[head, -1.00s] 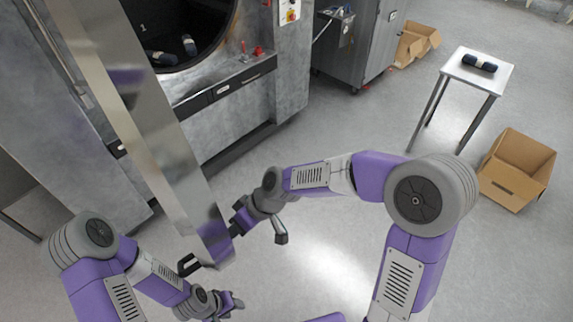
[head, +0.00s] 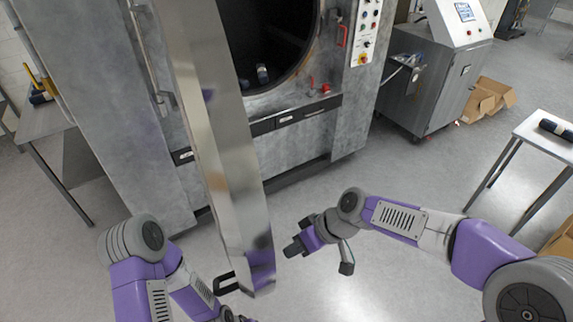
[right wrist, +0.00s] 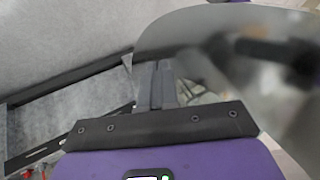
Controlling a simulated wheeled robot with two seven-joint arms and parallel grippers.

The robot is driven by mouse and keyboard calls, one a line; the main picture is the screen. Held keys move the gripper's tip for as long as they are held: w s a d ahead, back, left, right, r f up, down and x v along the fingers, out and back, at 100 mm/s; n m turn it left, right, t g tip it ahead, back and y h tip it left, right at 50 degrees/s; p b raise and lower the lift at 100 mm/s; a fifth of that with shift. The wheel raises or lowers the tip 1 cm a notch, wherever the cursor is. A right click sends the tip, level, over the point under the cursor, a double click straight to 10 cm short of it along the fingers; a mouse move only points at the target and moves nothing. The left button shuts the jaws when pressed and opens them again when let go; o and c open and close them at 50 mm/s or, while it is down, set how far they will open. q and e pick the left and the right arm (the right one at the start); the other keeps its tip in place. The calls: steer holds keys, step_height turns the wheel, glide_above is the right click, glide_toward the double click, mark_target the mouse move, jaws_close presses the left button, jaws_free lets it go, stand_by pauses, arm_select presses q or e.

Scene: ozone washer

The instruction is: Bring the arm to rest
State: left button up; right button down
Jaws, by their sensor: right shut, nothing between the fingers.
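My right gripper (head: 291,249) is shut and empty, just right of the lower end of the open metal washer door (head: 222,150). A small gap shows between them in the head view. In the right wrist view its shut fingers (right wrist: 157,85) point toward a shiny curved metal surface, apparently the door. My right arm reaches in from the right, bent at the elbow. My left arm is folded low at the left, and its gripper (head: 236,317) is cut off by the bottom edge, so its jaws cannot be read.
The washer's round opening (head: 262,30) shows dark rolls (head: 262,73) inside. A grey control cabinet (head: 430,85), a cardboard box (head: 485,98) and a white table (head: 540,135) with a dark roll (head: 556,129) stand right. Floor between is clear.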

steer(key=d+f+m+h+b, duration=0.1)
steer(key=d+f+m+b, duration=0.15)
steer(key=f, duration=0.85)
steer(key=d+f+m+h+b, duration=0.1)
steer(key=d+f+m+b, duration=0.15)
steer(key=f, duration=0.85)
steer(key=s+d+f+m+b, duration=0.1)
steer(key=s+f+m, duration=0.1)
steer(key=s+f, duration=0.2)
steer(key=s+f+m+b, duration=0.2)
steer(key=s+f, duration=0.2)
steer(key=f, duration=0.5)
steer(key=s+d+f+m+h+b, duration=0.1)
steer(key=s+f, duration=0.2)
steer(key=f, duration=0.4)
steer(key=shift+s+d+f+m, duration=0.25)
steer(key=shift+s+d+m, duration=0.1)
steer(key=shift+s+m, duration=0.05)
